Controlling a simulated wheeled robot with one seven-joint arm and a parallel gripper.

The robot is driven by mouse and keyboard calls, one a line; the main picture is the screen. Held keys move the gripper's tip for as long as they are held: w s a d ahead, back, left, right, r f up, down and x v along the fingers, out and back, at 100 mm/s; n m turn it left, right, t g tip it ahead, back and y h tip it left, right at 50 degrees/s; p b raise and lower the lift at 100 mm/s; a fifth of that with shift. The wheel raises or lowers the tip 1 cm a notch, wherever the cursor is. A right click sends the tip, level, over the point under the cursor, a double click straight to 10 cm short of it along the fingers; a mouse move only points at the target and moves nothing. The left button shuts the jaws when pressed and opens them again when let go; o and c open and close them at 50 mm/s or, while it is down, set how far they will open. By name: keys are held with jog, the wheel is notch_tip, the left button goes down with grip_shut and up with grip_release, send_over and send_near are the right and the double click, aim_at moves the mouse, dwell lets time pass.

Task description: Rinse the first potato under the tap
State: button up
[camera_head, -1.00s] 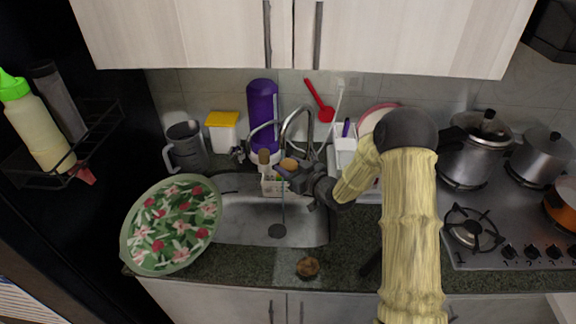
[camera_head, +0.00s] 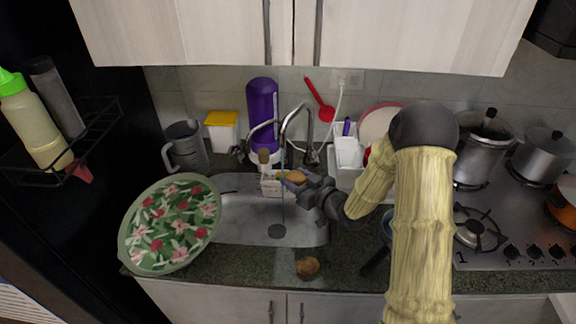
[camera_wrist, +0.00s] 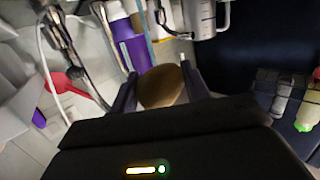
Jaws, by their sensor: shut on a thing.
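My gripper (camera_head: 290,180) is over the sink (camera_head: 258,230), shut on a brown potato (camera_head: 297,176). The wrist view shows this potato (camera_wrist: 161,87) between the two fingers. The tap (camera_head: 298,115) arches over the sink, and a thin stream of water (camera_head: 283,208) falls from it toward the drain, just left of the held potato. I cannot tell whether the water touches the potato. A second brown potato (camera_head: 307,267) lies on the counter in front of the sink.
A floral plate (camera_head: 170,225) stands tilted at the sink's left. A purple bottle (camera_head: 262,112), a yellow-lidded container (camera_head: 221,130) and a grey jug (camera_head: 186,146) stand behind. A dish rack (camera_head: 346,155) is right of the tap. Pots (camera_head: 484,150) stand on the stove at right.

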jog(key=shift+s+d, duration=0.3)
jog(key=shift+s, duration=0.55)
dwell(0.6)
dwell(0.4)
jog(key=s+d+r+p, duration=0.1)
jog(key=s+r, duration=0.3)
jog(key=shift+s+d, duration=0.35)
jog(key=shift+s, duration=0.05)
jog(key=shift+w+f, duration=0.1)
jog(key=shift+w, duration=0.05)
dwell(0.5)
